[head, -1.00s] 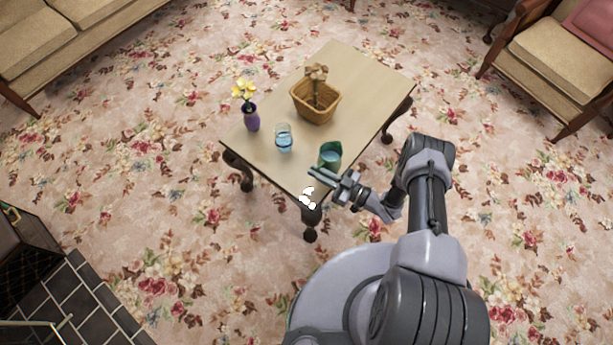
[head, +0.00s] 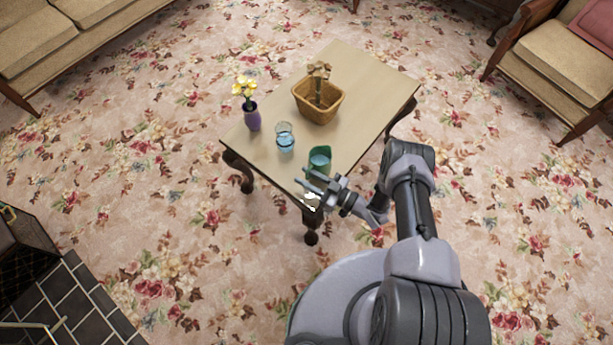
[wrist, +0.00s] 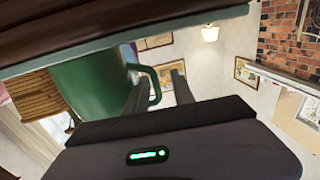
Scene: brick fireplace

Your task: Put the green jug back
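The green jug (head: 319,160) stands near the front edge of the wooden table (head: 370,78), with bluish contents or interior showing at its mouth. In the wrist view, the jug (wrist: 85,85) appears inverted, with its handle (wrist: 152,84) towards my fingers. My gripper (head: 302,175) is just in front of the jug at the table's near edge. In the wrist view, its two fingers (wrist: 157,92) are apart, with the handle between them in the picture. I cannot tell if either finger touches it.
A blue glass (head: 285,140) stands left of the jug. A purple vase with yellow flowers (head: 252,118) is at the left edge. A wicker basket (head: 318,103) sits mid-table. The far right of the tabletop is clear. A small white shape (head: 311,200) shows by the near corner.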

